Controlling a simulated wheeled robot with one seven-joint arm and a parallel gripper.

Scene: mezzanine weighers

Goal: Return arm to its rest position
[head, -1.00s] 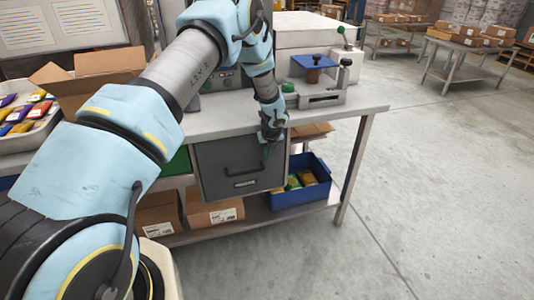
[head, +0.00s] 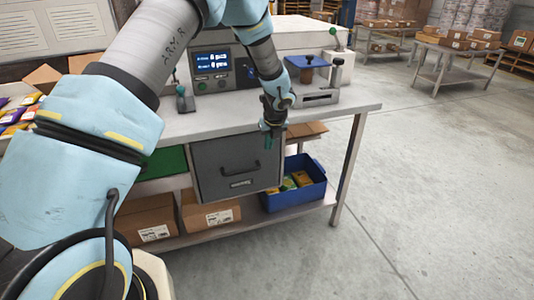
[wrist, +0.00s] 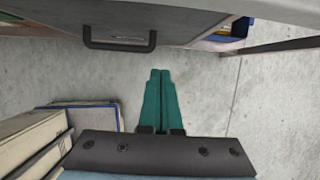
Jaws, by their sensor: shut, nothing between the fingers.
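My gripper (head: 270,137) hangs in front of the workbench edge, pointing down, near the upper right of the grey drawer (head: 222,170). In the wrist view its green fingers (wrist: 161,98) are together with nothing between them. The drawer looks closed; its dark handle (wrist: 119,42) shows at the top of the wrist view, apart from the fingers. My arm crosses the left and middle of the head view and hides part of the bench.
The workbench (head: 350,108) carries a weigher with a lit display (head: 211,62) and a blue-topped device (head: 307,61). A blue bin (head: 318,190) with packets and cardboard boxes (head: 210,213) stand on the lower shelf. The floor (head: 430,190) on the right is clear.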

